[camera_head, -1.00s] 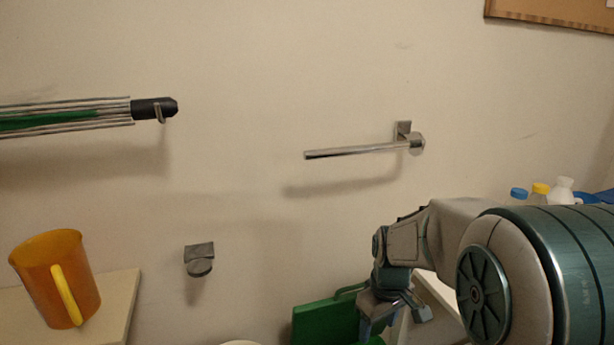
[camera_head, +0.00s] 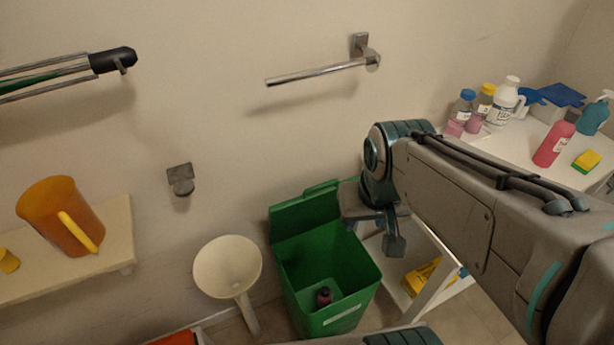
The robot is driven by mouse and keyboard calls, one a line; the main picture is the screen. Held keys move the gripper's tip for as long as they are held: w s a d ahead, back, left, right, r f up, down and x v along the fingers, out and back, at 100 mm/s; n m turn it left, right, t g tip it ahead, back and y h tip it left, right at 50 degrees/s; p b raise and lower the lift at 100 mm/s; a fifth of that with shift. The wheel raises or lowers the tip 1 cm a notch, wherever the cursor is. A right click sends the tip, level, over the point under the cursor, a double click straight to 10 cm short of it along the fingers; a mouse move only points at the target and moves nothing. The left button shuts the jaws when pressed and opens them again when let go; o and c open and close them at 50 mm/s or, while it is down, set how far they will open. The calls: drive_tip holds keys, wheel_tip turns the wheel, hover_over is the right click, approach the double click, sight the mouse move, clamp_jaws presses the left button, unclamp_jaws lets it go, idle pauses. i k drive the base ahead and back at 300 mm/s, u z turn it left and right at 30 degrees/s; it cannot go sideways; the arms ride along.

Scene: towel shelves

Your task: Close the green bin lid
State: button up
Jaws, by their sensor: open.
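The green bin (camera_head: 345,311) stands on the floor at the lower middle, below the towel bar. Its lid (camera_head: 304,208) is open, raised upright at the back against the wall side. A small dark bottle (camera_head: 324,296) lies inside the bin. My gripper (camera_head: 374,234) is open and empty, beside the right end of the lid and above the bin's back right corner. I cannot tell whether a finger touches the lid.
A white funnel-shaped stand (camera_head: 228,268) is left of the bin. A white shelf unit (camera_head: 440,290) stands close on the right, with bottles on top. A shelf with an orange jug (camera_head: 58,214) is at left. A metal towel bar (camera_head: 318,73) juts from the wall above.

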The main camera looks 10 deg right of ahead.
sight(317, 206)
drive_tip(key=u, duration=0.05)
drive_tip(key=k, duration=2.2)
drive_tip(key=z, duration=0.05)
drive_tip(key=i, duration=0.5)
